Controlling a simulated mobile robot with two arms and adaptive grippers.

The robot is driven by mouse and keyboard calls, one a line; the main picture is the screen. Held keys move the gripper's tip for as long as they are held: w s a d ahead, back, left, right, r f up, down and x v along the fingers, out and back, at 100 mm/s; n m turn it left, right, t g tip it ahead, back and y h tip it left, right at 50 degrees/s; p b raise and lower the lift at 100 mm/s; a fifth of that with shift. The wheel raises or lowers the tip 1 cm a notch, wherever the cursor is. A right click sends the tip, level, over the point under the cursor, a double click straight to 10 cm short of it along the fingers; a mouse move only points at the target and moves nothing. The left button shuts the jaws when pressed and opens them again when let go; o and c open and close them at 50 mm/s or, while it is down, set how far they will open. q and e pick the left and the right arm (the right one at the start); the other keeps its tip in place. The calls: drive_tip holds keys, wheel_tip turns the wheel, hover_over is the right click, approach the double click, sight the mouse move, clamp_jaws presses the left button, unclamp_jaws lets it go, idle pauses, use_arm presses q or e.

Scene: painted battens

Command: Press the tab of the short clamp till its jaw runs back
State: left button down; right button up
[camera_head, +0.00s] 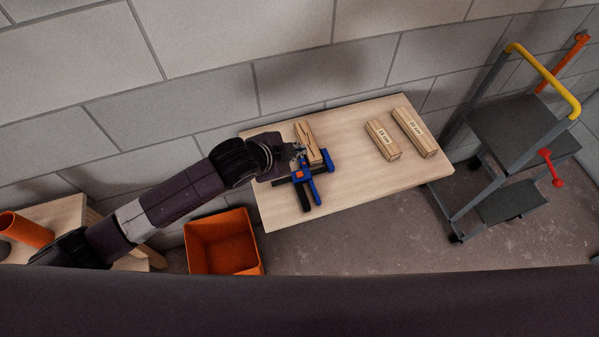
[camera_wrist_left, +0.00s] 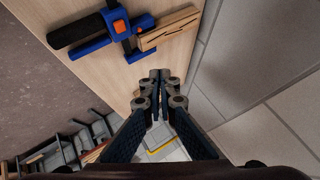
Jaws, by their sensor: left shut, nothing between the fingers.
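A blue and black clamp (camera_head: 314,187) lies on the table near its left end; it also shows at the top of the left wrist view (camera_wrist_left: 92,44). It has an orange tab (camera_head: 298,174) on its body, seen in the wrist view too (camera_wrist_left: 120,27). A cracked wooden batten (camera_head: 311,146) lies against or just beside the clamp; I cannot tell if the jaw grips it. My left gripper (camera_head: 299,150) is by the batten and clamp. In the wrist view its fingertips (camera_wrist_left: 160,76) are together and empty, apart from the clamp. My right gripper is out of view.
Two labelled battens (camera_head: 382,140) (camera_head: 414,132) lie toward the right of the wooden table (camera_head: 350,180). An orange bin (camera_head: 222,242) stands below its left end. A step trolley (camera_head: 510,130) stands at the right. A block wall (camera_head: 200,80) runs behind. The table's front middle is clear.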

sight(299, 176)
use_arm(q)
wheel_tip(299, 176, down, 8)
drive_tip(key=b, duration=0.7)
drive_tip(key=shift+f+b, duration=0.35)
drive_tip(key=shift+f, duration=0.05)
idle(0.9)
drive_tip(key=shift+f, duration=0.45)
